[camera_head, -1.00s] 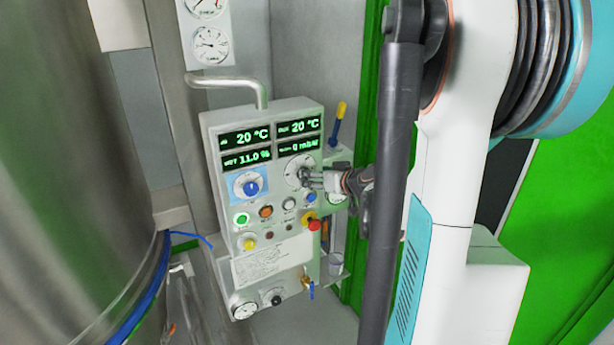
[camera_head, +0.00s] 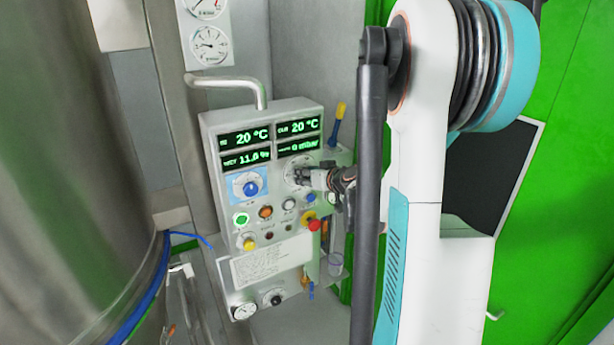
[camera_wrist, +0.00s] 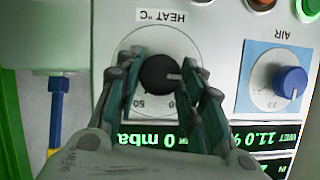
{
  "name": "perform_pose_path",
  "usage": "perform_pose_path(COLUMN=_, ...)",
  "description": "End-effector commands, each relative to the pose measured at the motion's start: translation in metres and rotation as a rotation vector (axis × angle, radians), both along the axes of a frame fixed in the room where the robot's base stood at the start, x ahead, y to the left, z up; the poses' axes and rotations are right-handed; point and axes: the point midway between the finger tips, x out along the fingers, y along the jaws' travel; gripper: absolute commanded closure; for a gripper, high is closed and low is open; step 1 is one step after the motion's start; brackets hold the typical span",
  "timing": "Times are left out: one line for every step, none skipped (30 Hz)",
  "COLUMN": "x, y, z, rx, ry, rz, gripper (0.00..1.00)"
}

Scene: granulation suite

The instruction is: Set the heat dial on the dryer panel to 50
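The dryer panel (camera_head: 212,142) is a grey box with green displays, in the left middle of the head view. Its heat dial shows upside down in the wrist view as a black knob (camera_wrist: 160,75) on a round white scale (camera_wrist: 158,36) labelled HEAT °C. The knob's white mark points right in that view, away from the visible "50" at the scale's lower left. My gripper (camera_wrist: 163,68) is open, with one finger on each side of the knob. Whether either finger touches it, I cannot tell. In the head view my gripper (camera_head: 304,176) covers the knob.
The blue air knob (camera_head: 251,187) is left of the heat dial, with several buttons below. A red-and-yellow stop button (camera_head: 314,224) is below my gripper. A blue-and-yellow handle (camera_head: 338,123) stands right of the panel. A large steel vessel (camera_head: 70,190) fills the left.

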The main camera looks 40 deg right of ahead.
Motion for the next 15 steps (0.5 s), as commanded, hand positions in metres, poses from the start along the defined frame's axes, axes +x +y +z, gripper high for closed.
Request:
perform_pose_path(x=0.0000, y=0.0000, z=0.0001, rx=0.000, ry=0.000, rz=0.000, gripper=0.88)
perform_pose_path(x=0.0000, y=0.0000, z=0.0000, rx=0.000, ry=0.000, rz=0.000, gripper=0.88)
perform_pose_path(x=0.0000, y=0.0000, z=0.0001, rx=0.000, ry=0.000, rz=0.000, gripper=0.88)
perform_pose_path(x=0.0000, y=0.0000, z=0.0000, rx=0.001, ry=0.000, rz=0.000, gripper=0.88)
perform_pose_path(x=0.0000, y=-0.0001, z=0.0000, rx=0.002, ry=-0.001, rz=0.000, gripper=0.88)
perform_pose_path(x=-0.0001, y=0.0000, z=-0.0002, rx=0.005, ry=-0.001, rz=0.000, gripper=0.88)
perform_pose_path(x=-0.0001, y=-0.0001, z=-0.0003, rx=0.008, ry=-0.002, rz=0.000, gripper=0.88)
perform_pose_path(x=-0.0001, y=-0.0001, z=-0.0004, rx=0.013, ry=-0.003, rz=0.000, gripper=0.88)
perform_pose_path(x=-0.0002, y=-0.0002, z=-0.0006, rx=0.022, ry=-0.005, rz=-0.001, gripper=0.88)
perform_pose_path(x=-0.0002, y=-0.0002, z=-0.0009, rx=0.030, ry=-0.007, rz=0.000, gripper=0.88)
perform_pose_path(x=-0.0002, y=-0.0003, z=-0.0010, rx=0.039, ry=-0.009, rz=0.000, gripper=0.88)
perform_pose_path(x=-0.0003, y=-0.0006, z=-0.0012, rx=0.053, ry=-0.014, rz=0.000, gripper=0.88)
perform_pose_path(x=-0.0003, y=-0.0008, z=-0.0015, rx=0.066, ry=-0.017, rz=0.000, gripper=0.88)
perform_pose_path(x=-0.0004, y=-0.0010, z=-0.0018, rx=0.081, ry=-0.019, rz=0.000, gripper=0.88)
perform_pose_path(x=-0.0004, y=-0.0012, z=-0.0020, rx=0.105, ry=-0.025, rz=0.000, gripper=0.88)
